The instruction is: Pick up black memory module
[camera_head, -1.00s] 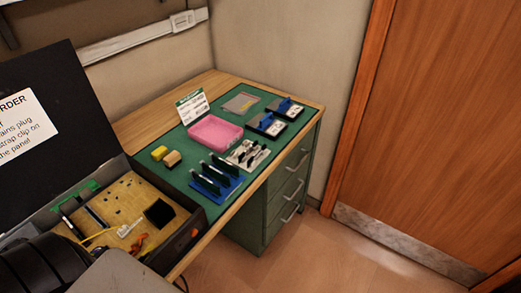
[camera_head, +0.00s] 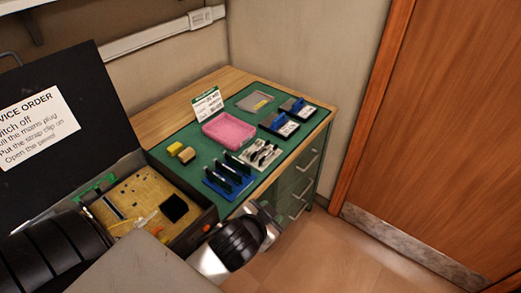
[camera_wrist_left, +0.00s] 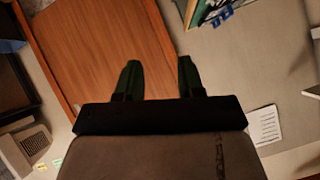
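Black upright cards (camera_head: 238,163), which look like the memory modules, stand in a blue rack (camera_head: 213,187) near the front edge of the green mat in the head view. I cannot tell which card is the one named. My left gripper (camera_wrist_left: 157,64) is open and empty in the left wrist view, its two dark fingers apart with the wooden door behind them. A black and silver part of my arm shows low in the middle of the head view, in front of the bench and apart from the rack. My right gripper is out of view.
An open case (camera_head: 130,205) with a circuit board stands left of the rack. A pink tray (camera_head: 229,131), a pale rack (camera_head: 261,154), a yellow block (camera_head: 175,149) and blue-and-black units (camera_head: 279,124) share the mat (camera_head: 196,170). Floor is clear before the drawers (camera_head: 299,185).

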